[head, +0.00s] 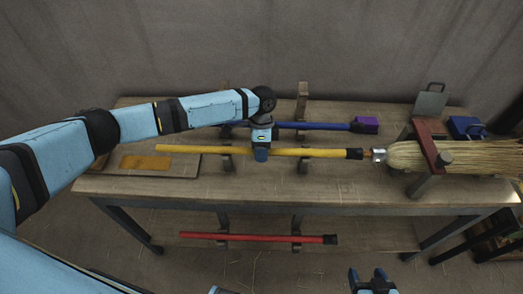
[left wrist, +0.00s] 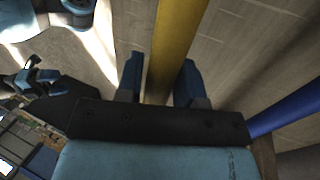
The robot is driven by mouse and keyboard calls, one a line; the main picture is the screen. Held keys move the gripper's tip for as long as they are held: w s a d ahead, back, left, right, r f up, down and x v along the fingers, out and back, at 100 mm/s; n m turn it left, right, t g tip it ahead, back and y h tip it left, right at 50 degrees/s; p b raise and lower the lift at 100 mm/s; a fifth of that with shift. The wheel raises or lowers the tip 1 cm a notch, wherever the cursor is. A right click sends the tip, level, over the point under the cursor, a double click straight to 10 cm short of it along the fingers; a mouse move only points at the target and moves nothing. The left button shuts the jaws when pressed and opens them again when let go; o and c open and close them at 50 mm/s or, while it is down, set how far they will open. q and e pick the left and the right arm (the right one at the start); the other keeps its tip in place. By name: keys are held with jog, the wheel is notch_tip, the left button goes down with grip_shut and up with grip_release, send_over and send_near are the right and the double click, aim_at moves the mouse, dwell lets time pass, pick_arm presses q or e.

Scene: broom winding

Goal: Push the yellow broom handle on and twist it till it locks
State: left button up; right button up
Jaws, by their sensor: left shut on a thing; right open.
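The yellow broom handle (head: 205,149) lies level across wooden supports on the workbench, its black end (head: 355,154) pointing right. My left gripper (head: 261,153) is shut on the handle near its middle. In the left wrist view the handle (left wrist: 172,45) passes between the two fingers. The straw broom head (head: 450,156) lies at the right in a dark red clamp (head: 428,142). Its metal collar (head: 378,154) faces the handle's black end, roughly in line, with a small gap between them. My right gripper (head: 373,281) is open and empty at the bottom edge of the head view.
A red handle (head: 250,238) lies on supports lower down, below the benchtop. An orange patch (head: 146,162) is at the left of the bench (head: 350,190). A blue object (head: 466,127) stands behind the broom head.

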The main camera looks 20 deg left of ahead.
pick_arm(q)
jog(key=shift+w+d, duration=0.2)
jog(key=shift+d, duration=0.4)
jog(key=shift+w+d, duration=0.15)
jog(key=shift+d, duration=0.45)
dwell(0.4)
jog(key=shift+p, duration=0.3)
jog(key=shift+r+t+p, duration=0.1)
jog(key=shift+t+p, duration=0.2)
jog(key=shift+d+t+y+p, duration=0.1)
jog(key=shift+t+y+p, duration=0.3)
jog(key=shift+t+p, duration=0.7)
jog(key=shift+s, duration=0.1)
jog(key=shift+p, duration=0.4)
jog(key=shift+d+t+y+p, duration=0.1)
jog(key=shift+t+y+p, duration=0.3)
jog(key=shift+t+p, duration=0.75)
jog(key=shift+t, duration=0.35)
